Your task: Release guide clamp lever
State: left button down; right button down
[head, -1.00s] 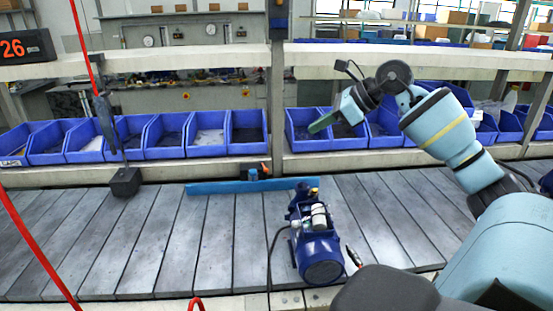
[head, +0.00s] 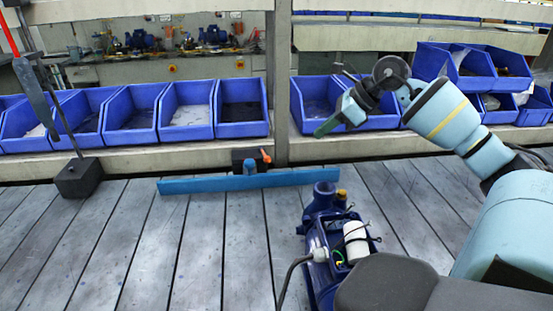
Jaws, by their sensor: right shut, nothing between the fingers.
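The guide clamp is a dark block (head: 244,160) at the far edge of the slatted conveyor, with a small orange lever (head: 266,156) on its right side. A long blue guide bar (head: 215,185) runs across the slats in front of it, with a blue post at the clamp. My right gripper (head: 325,128) is up in front of the blue bins, to the right of the lever and apart from it. Its green fingers are shut with nothing between them. My left gripper is out of view.
A blue pump (head: 322,245) with a white cylinder and cable stands on the conveyor (head: 120,240), below my right arm. A dark block with a rod (head: 78,178) stands at the left. Blue bins (head: 187,112) line the shelf behind. The slats left of the pump are clear.

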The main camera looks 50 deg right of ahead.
aim_at(264, 154)
jog(key=shift+w+f, duration=0.1)
jog(key=shift+f, duration=0.3)
jog(key=x, duration=1)
jog(key=shift+w+a, duration=0.1)
jog(key=shift+w, duration=0.05)
jog(key=shift+w+a+f+p, duration=0.2)
jog(key=shift+w+a+p, duration=0.15)
jog(key=shift+w, duration=0.4)
jog(key=shift+w+a+f+p, duration=0.25)
jog(key=shift+w+a, duration=0.2)
jog(key=shift+w, duration=0.3)
